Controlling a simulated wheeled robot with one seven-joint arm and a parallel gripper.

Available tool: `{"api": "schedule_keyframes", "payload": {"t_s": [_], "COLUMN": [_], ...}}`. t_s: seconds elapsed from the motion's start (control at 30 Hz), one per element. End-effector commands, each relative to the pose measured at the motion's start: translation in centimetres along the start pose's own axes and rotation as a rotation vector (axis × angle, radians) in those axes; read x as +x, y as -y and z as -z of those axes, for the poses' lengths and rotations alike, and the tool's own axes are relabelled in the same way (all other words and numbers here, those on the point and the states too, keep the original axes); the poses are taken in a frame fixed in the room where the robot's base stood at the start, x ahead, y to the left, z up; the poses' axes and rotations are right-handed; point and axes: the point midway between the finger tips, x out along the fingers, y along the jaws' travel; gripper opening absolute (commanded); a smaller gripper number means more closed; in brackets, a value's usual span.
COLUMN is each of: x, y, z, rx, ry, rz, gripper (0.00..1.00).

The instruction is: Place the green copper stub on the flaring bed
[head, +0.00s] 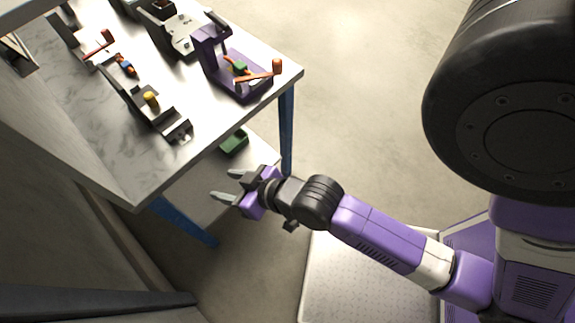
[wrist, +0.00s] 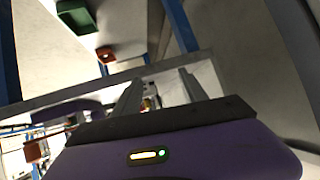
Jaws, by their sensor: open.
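A small green piece (head: 240,68) with copper-orange parts beside it sits in a purple lever fixture (head: 240,88) near the table's right corner. I cannot tell for sure whether it is the green copper stub. Which fixture is the flaring bed is also unclear; a long grey fixture (head: 160,118) with a yellow piece (head: 151,99) stands to the left. My gripper (head: 226,185) is open and empty, off the table's front right edge, apart from all these. In the wrist view its two fingers (wrist: 160,82) are spread.
The marble-topped table (head: 85,125) has blue legs. A green bin (head: 234,142) is below the top; it also shows in the wrist view (wrist: 77,16), near a red-brown bin (wrist: 105,53). More fixtures (head: 172,30) stand at the back.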

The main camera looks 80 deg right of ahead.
Motion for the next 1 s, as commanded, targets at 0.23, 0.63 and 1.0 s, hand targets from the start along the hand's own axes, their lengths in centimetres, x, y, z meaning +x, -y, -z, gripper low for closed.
{"api": "schedule_keyframes", "payload": {"t_s": [0.23, 0.63, 1.0], "x": [-10.0, -19.6, -19.8], "y": [1.8, 2.3, 2.4], "z": [-1.5, 1.3, 1.4], "rx": [-0.112, -0.237, -0.239], "ry": [-0.124, -0.276, -0.282], "rz": [0.086, 0.219, 0.223], "gripper": [0.5, 0.5, 0.5]}}
